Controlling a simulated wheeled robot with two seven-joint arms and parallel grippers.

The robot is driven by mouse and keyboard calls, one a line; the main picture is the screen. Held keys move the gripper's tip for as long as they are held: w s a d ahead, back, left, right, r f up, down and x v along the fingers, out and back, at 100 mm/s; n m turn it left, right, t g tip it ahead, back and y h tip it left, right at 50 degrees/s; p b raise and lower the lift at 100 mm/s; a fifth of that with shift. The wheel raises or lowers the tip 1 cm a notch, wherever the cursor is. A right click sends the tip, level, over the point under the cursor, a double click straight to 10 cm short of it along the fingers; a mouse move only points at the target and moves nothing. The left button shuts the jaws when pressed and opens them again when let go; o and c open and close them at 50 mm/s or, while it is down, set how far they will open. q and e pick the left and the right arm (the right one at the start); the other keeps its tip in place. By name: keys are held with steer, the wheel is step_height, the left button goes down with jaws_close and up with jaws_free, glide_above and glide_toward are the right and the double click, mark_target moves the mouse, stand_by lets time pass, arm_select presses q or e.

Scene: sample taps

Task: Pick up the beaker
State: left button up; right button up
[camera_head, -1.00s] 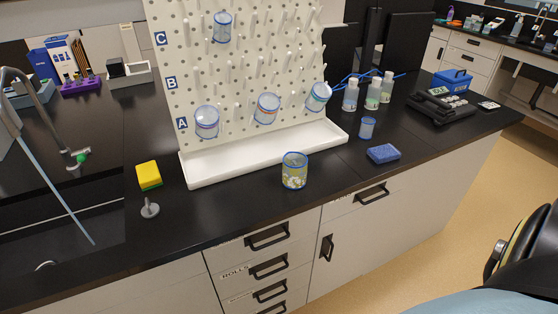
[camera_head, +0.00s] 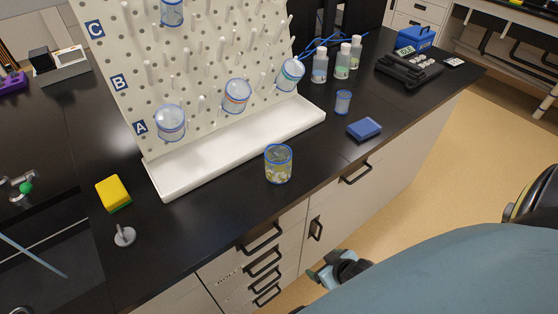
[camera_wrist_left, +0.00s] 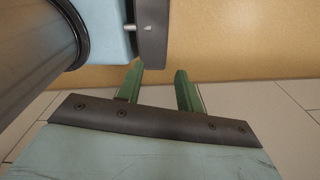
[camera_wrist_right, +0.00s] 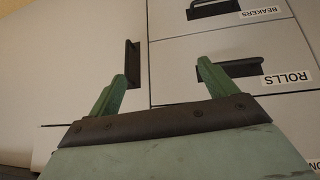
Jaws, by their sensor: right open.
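A clear beaker (camera_head: 278,165) with a blue rim and yellowish-white contents stands upright on the black counter, in front of the white drip tray, in the head view. My right gripper (camera_head: 320,272) is open and empty, low in front of the cabinet fronts, below and to the right of the beaker. In the right wrist view its spread green fingers (camera_wrist_right: 160,78) face drawers and a cabinet door. My left gripper (camera_wrist_left: 160,72) is open and empty in the left wrist view, above the floor; it is outside the head view. Neither wrist view shows the beaker.
A pegboard (camera_head: 205,60) holds several blue-rimmed vessels above the drip tray (camera_head: 235,150). A blue sponge (camera_head: 364,129), a small cup (camera_head: 343,102) and bottles stand to the right. A yellow sponge (camera_head: 113,192) lies left. Drawer handles (camera_head: 262,240) stick out below the counter edge.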

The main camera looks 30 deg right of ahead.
steer(key=w+r+t+p, duration=0.15)
steer(key=w+r, duration=0.25)
steer(key=r, duration=0.5)
steer(key=w+r+t, duration=0.2)
steer(key=w+r, duration=0.2)
steer(key=r, duration=0.6)
steer(key=t+y, duration=0.2)
steer(key=t, duration=0.1)
glide_toward(287, 167)
steer(key=w, duration=0.1)
steer(key=x, duration=0.7)
steer(key=shift+w+f, duration=0.2)
steer(key=shift+f, duration=0.2)
steer(key=shift+f+x, duration=0.2)
steer(key=shift+x, duration=1.15)
steer(key=shift+f+x, duration=0.15)
steer(key=shift+x, duration=1.2)
arm_select(q)
steer(key=shift+w+r, duration=0.95)
steer(key=shift+w, duration=0.15)
arm_select(e)
steer(key=shift+s+a, duration=0.15)
steer(key=c, duration=1.1)
steer(key=shift+r, duration=0.15)
arm_select(q)
steer(key=shift+r+p, duration=0.6)
steer(key=shift+r, duration=0.1)
arm_select(e)
step_height(287, 167, up, 10)
steer(key=shift+f, duration=0.1)
